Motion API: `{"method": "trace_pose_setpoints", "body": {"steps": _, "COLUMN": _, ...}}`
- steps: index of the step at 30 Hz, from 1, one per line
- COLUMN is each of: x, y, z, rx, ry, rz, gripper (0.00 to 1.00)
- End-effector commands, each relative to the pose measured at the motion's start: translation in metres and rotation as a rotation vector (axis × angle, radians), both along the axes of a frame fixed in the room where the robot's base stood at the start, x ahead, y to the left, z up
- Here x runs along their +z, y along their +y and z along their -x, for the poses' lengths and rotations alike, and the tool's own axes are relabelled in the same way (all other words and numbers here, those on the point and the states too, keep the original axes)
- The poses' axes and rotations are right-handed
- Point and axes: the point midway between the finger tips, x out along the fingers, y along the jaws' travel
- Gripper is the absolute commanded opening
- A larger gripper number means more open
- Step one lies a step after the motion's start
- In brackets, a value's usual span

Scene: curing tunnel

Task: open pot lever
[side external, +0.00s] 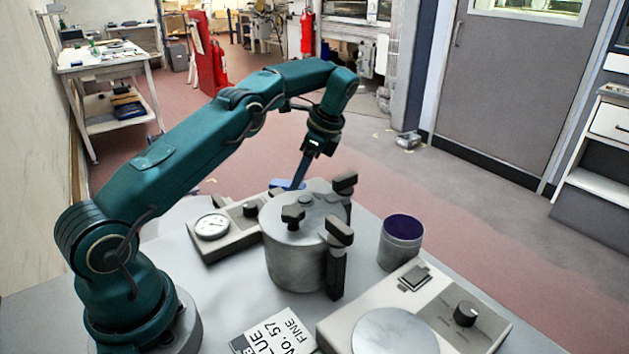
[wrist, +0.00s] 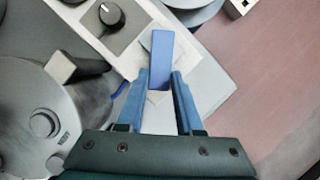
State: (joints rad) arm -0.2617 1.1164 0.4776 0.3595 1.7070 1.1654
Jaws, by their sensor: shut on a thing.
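The grey metal pot (side external: 292,262) stands on the table with a round lid. Dark-handled clamps (side external: 338,272) sit on its near right side, and a dark knob (side external: 292,216) stands on top. In the wrist view the lid (wrist: 35,130) fills the lower left. My gripper (side external: 296,184) is at the pot's far side. How the lever joins the pot is mostly hidden.
A cup with a dark purple top (side external: 402,228) stands to the right. A device with a round plate (side external: 394,334) and a label card (side external: 272,333) are in front. The floor beyond is open.

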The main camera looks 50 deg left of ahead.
Motion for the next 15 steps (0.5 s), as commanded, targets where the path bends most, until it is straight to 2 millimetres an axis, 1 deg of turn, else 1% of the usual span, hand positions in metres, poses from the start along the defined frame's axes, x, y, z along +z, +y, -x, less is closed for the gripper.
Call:
{"method": "trace_pose_setpoints", "body": {"steps": 11, "x": 0.0005, "y": -0.0008, "z": 0.0004, "rx": 0.004, "ry": 0.001, "rz": 0.002, "gripper": 0.0}}
{"method": "trace_pose_setpoints", "body": {"steps": 12, "x": 0.0005, "y": -0.0008, "z": 0.0004, "rx": 0.004, "ry": 0.001, "rz": 0.002, "gripper": 0.39}}
{"method": "trace_pose_setpoints", "body": {"steps": 14, "x": 0.0005, "y": -0.0008, "z": 0.0003, "rx": 0.004, "ry": 0.001, "rz": 0.002, "gripper": 0.61}}
{"method": "trace_pose_setpoints", "body": {"steps": 15, "x": 0.0004, "y": -0.0007, "z": 0.0002, "rx": 0.003, "ry": 0.001, "rz": 0.002, "gripper": 0.65}}
